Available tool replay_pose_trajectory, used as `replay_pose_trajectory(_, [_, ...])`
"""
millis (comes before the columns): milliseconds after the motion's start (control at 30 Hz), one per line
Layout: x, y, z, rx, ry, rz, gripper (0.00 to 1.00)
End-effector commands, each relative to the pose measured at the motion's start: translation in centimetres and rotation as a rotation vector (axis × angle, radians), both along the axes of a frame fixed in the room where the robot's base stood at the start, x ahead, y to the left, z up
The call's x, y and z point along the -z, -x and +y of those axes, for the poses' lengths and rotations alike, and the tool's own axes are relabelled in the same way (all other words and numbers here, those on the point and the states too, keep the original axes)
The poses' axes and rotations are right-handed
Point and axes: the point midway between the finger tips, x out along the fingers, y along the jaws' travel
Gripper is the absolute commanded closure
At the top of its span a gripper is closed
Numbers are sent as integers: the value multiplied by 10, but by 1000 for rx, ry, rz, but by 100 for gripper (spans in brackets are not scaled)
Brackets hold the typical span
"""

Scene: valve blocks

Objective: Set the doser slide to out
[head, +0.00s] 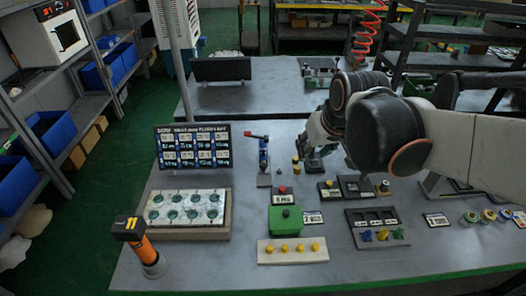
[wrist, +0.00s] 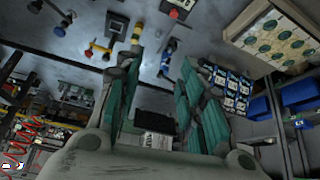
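No part is clearly marked as the doser slide at this size. A small block with a red button and a white label, perhaps "5 MG" (head: 282,198), stands behind a green box (head: 285,221) in mid-table; which of them, if either, is the doser I cannot tell. My gripper (head: 311,166) is over the table behind these, partly hidden by my arm. In the wrist view my gripper (wrist: 160,66) has its two teal-padded fingers well apart with nothing held between them. The red button (wrist: 176,13) also shows there, at the top edge, beyond the fingertips.
A blue valve with a red handle (head: 263,152) stands left of my gripper. A board with green discs (head: 187,208) and a sign (head: 193,147) are further left. Yellow-knobbed (head: 293,251) and coloured-knob (head: 378,228) blocks lie in front. An orange torch-like object (head: 138,243) stands front left.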

Motion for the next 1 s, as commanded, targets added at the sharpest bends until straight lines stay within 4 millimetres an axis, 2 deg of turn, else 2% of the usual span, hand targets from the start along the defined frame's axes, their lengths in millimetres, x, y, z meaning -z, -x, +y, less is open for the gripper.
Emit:
replay_pose_trajectory(33, [3,-16,5,-14,1,7,64])
replay_pose_trajectory(267, [31,-75,26,-75,7,45,64])
replay_pose_trajectory(600, [101,-151,61,-166,16,100,64])
replay_pose_trajectory(800, [136,-174,75,-201,20,121,64])
replay_pose_trajectory(1000, [150,-181,79,-212,21,127,64])
